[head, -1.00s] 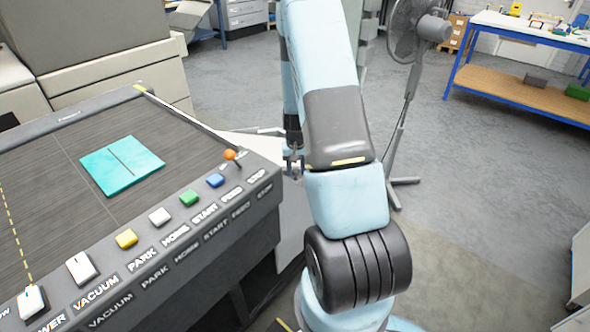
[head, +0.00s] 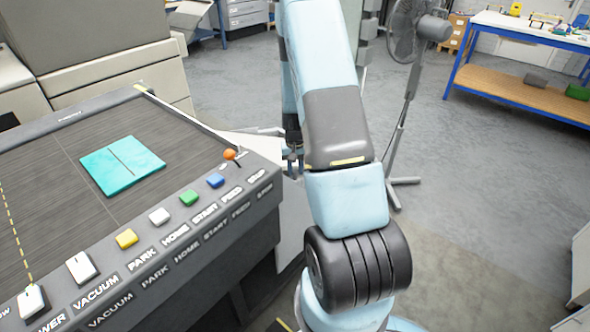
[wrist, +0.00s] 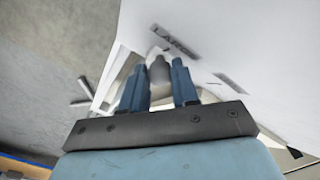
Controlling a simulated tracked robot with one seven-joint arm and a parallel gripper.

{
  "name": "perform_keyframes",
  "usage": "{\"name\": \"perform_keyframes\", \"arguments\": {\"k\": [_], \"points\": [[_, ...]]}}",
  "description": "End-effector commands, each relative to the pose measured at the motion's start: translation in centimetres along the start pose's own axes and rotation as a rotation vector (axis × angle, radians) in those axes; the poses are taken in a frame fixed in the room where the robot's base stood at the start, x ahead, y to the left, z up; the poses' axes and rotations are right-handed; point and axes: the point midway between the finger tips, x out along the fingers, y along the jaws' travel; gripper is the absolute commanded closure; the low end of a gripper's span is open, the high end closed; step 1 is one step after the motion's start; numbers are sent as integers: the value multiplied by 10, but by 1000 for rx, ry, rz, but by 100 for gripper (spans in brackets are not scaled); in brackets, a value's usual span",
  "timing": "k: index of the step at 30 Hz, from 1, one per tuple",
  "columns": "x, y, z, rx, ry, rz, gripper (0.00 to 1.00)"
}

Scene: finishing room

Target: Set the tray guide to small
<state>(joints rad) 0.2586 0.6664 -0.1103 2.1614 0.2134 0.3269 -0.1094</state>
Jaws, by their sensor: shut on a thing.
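In the wrist view, my gripper (wrist: 157,84) has its two blue fingers on either side of a small grey knob (wrist: 158,67), which I take for the tray guide's handle. The fingers are shut on it. The knob stands at a white panel (wrist: 228,38) with a partly readable label, "LARG…" (wrist: 175,42), just beyond it. A second, unreadable label (wrist: 230,83) lies to the right. In the head view, the gripper end (head: 292,163) shows small beside my forearm, near the white tray area (head: 252,145); the guide itself cannot be made out there.
The machine's control panel (head: 262,187) carries several buttons and an orange-tipped lever (head: 230,155) close to my arm. A teal sheet (head: 122,165) lies on the dark bed. A standing fan (head: 405,105) is behind my arm. The floor at right is open.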

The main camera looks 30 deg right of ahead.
Motion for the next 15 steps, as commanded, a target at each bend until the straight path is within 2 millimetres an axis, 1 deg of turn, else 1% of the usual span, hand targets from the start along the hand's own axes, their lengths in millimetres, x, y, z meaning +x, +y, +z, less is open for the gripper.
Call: {"name": "perform_keyframes", "arguments": {"k": [6, 9, 12, 15], "points": [[0, -35, -37, -4, 7, 0, 100], [0, -50, -52, -3, 7, 0, 100], [-1, -59, -61, -2, 7, 0, 100], [-1, -63, -65, 0, 6, 0, 100]]}}
